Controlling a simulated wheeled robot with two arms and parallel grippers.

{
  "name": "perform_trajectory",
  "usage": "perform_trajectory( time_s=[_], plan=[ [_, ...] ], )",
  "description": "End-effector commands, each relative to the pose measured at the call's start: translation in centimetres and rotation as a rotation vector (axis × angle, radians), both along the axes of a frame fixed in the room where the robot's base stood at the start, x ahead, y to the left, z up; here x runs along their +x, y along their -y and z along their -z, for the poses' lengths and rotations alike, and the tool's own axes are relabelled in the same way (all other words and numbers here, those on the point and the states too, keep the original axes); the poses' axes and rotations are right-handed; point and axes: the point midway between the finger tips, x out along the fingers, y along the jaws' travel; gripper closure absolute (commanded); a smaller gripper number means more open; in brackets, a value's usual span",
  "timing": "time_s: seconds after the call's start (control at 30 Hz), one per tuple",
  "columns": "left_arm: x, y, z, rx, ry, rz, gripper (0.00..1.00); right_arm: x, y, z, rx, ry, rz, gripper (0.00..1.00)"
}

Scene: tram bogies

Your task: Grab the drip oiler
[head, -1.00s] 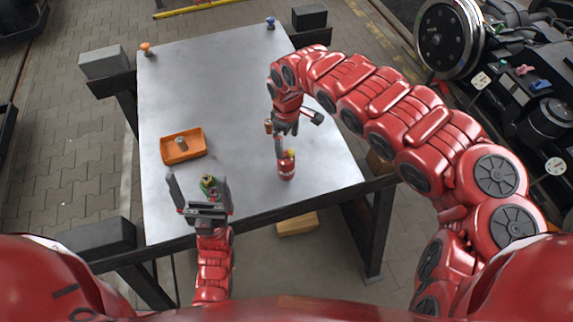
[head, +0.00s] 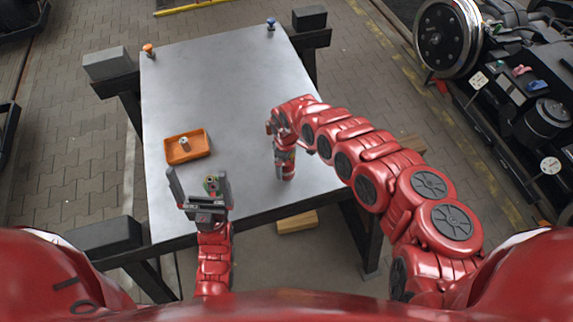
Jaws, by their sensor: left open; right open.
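I cannot tell for certain which item is the drip oiler. A small red canister (head: 286,171) stands upright on the grey metal table (head: 235,75) near its front right part. My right gripper (head: 282,148) is open right over its top, and the hand hides the upper part of it. A small green-topped item (head: 211,185) stands near the table's front edge. My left gripper (head: 199,184) is open in front of it, and its right finger partly hides that item. A small metal cylinder (head: 184,144) sits in the orange tray (head: 201,152).
An orange-topped item (head: 149,49) and a blue one (head: 271,23) stand at the table's far corners. Dark blocks edge the table frame. Machinery with a large wheel (head: 446,37) stands at the right. The table's middle is clear.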

Motion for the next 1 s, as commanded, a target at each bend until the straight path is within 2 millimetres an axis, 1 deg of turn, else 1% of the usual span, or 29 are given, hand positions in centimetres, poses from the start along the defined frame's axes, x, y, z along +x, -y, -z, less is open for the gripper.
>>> perform_trajectory(
  time_s=[0.13, 0.3, 0.33, 0.83, 1.0],
  plan=[
    [0.01, 0.0, -0.09, 0.0, 0.0, 0.0, 0.0, 0.01, 0.08, 0.44, -0.002, 0.001, 0.0, 0.0],
    [0.0, 0.0, -0.07, 0.0, 0.0, 0.0, 0.0, 0.02, 0.11, 0.45, -0.002, 0.001, 0.0, 0.0],
    [0.0, 0.0, -0.07, 0.0, 0.0, 0.0, 0.0, 0.01, 0.11, 0.45, -0.002, 0.001, 0.0, 0.02],
    [0.0, 0.0, -0.07, 0.0, 0.0, 0.0, 0.0, 0.01, 0.09, 0.43, -0.001, 0.0, 0.0, 0.91],
    [0.0, 0.0, -0.08, 0.0, 0.0, 0.0, 0.0, 0.01, 0.09, 0.42, -0.001, 0.0, 0.0, 0.92]
  ],
)
